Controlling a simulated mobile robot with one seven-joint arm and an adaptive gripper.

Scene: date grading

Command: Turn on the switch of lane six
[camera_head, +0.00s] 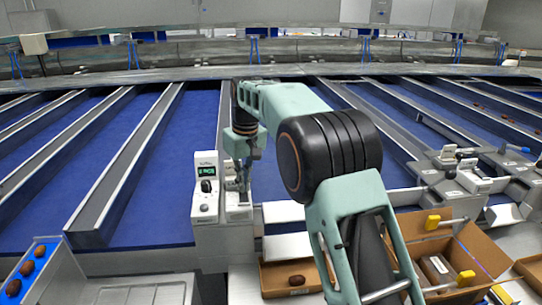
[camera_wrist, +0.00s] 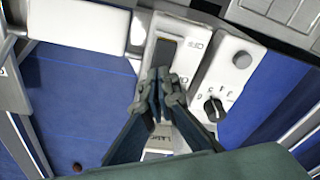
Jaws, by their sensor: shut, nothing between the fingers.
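A white switch panel (camera_wrist: 180,32) shows in the wrist view, with a dark rocker-like switch (camera_wrist: 164,52) near its upper end and partly hidden lettering below. My gripper (camera_wrist: 160,84) is shut and empty. Its fingertips are over the panel, just below the switch in the picture; I cannot tell whether they touch it. The lane number is not readable. In the head view my gripper (camera_head: 243,184) points down at the panel (camera_head: 238,213), hiding most of it.
A control box with a green display (camera_head: 206,171) and a knob stands directly left of the panel. Blue lanes with grey dividers (camera_head: 128,160) run behind. A cardboard box (camera_head: 408,226) stands at the right front, and a smaller box holds a date (camera_head: 297,280).

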